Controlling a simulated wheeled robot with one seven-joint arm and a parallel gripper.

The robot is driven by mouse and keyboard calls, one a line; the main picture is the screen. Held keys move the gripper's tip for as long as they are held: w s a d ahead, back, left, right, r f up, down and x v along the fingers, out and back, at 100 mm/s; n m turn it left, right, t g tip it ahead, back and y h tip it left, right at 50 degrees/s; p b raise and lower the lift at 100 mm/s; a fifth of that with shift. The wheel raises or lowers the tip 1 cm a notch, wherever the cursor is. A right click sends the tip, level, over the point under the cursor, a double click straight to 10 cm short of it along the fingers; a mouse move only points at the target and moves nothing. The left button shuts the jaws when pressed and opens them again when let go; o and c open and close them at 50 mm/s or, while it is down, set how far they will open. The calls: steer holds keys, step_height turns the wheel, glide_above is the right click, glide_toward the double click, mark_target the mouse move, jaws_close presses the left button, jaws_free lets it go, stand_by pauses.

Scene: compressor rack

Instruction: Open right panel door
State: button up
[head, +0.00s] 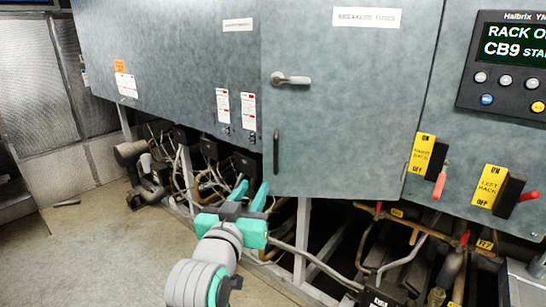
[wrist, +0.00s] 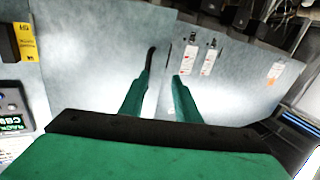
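The right panel door (head: 345,110) is a blue-grey metal door labelled "BREAKERS FUSES" and looks shut in the head view. A silver latch handle (head: 290,80) lies sideways near its upper left edge. A dark upright pull handle (head: 276,152) is lower on that edge; it also shows in the wrist view (wrist: 151,56). My gripper (head: 251,186), with teal fingers, is low and left of the pull handle. In the wrist view, my gripper (wrist: 162,75) has its fingers apart with nothing between them. The left fingertip overlaps one end of the pull handle; I cannot tell whether they touch.
A left panel (head: 175,60) with paper labels adjoins the door. Right of it are yellow-labelled switches (head: 422,155) and a display (head: 510,60). Pipes and cables (head: 375,255) fill the open space beneath. Bare floor (head: 95,250) lies at the left.

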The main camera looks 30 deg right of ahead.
mark_target(275, 153)
step_height(275, 153, up, 4)
steer(key=s+d+m, duration=0.1)
steer(key=d, duration=0.1)
steer(key=shift+g+h, duration=0.3)
steer(key=x, duration=0.9)
steer(key=shift+w+d+r, duration=0.1)
steer(key=shift+w+d, duration=0.1)
steer(key=shift+d, duration=0.1)
steer(key=shift+w, duration=0.1)
jaws_close()
